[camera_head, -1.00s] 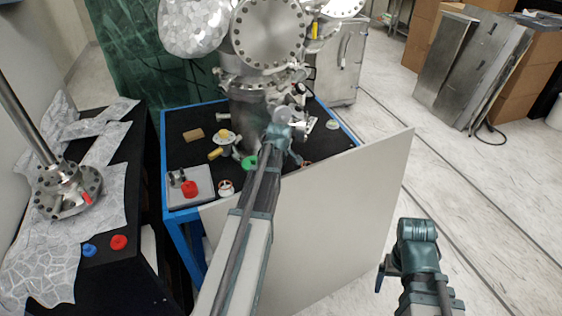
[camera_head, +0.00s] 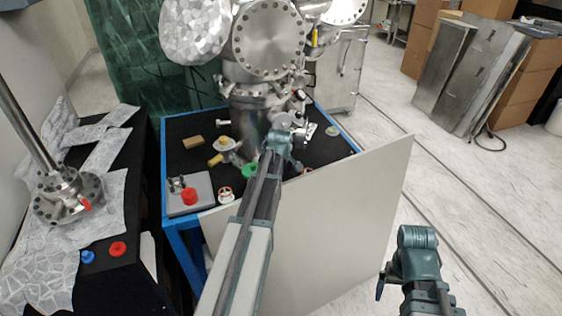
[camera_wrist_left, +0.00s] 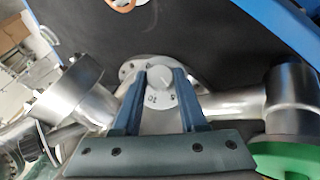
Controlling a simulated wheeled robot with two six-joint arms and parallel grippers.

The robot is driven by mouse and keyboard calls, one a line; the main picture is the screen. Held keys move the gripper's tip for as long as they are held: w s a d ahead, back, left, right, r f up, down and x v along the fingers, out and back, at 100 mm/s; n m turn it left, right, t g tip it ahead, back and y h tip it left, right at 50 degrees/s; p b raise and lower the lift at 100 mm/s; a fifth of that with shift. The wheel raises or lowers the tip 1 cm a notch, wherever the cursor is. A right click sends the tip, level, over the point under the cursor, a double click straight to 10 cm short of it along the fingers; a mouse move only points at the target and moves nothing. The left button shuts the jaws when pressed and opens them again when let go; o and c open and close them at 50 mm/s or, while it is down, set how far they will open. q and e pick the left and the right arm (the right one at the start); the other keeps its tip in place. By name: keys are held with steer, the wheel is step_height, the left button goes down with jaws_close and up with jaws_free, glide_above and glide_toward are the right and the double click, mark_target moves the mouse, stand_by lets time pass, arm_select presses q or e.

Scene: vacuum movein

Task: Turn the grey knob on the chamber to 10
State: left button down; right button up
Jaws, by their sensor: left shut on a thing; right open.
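The grey knob (camera_wrist_left: 160,77) is a round pale dial with dark marks on its face, on the metal chamber (camera_head: 268,40). In the left wrist view it sits between the two blue fingers of my left gripper (camera_wrist_left: 162,88), which is shut on it. The marks are partly hidden by the fingers and too small to read surely. In the head view my left gripper (camera_head: 284,136) is at the chamber's lower front, its fingers hard to make out. My right gripper (camera_head: 381,284) is open and empty at lower right, away from the chamber.
The chamber stands on a black-topped blue table (camera_head: 180,130). A grey box with a red knob (camera_head: 190,196), a green part (camera_head: 249,171) and small fittings lie on it. A white panel (camera_head: 330,220) leans at the front. Open floor lies to the right.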

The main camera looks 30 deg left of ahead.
arm_select(q)
steer(key=shift+w+d+r+m+g+y+p, duration=0.15)
steer(key=shift+w+m+g+y+p, duration=0.15)
steer(key=shift+m+g+p, duration=0.45)
steer(key=shift+w+m+g, duration=0.1)
steer(key=shift+m+g, duration=0.35)
steer(key=shift+g, duration=0.2)
steer(key=shift+w+m+g+y, duration=0.1)
steer(key=shift+m+g+y, duration=0.3)
steer(key=shift+g, duration=0.2)
steer(key=shift+w+d+f+m+g+y, duration=0.15)
steer(key=shift+f+m+g+y, duration=0.1)
steer(key=shift+m+g+y, duration=0.4)
steer(key=shift+d+m+g+y+b, duration=0.1)
steer(key=shift+m+g+y+b, duration=0.45)
steer(key=shift+m+g+b, duration=0.65)
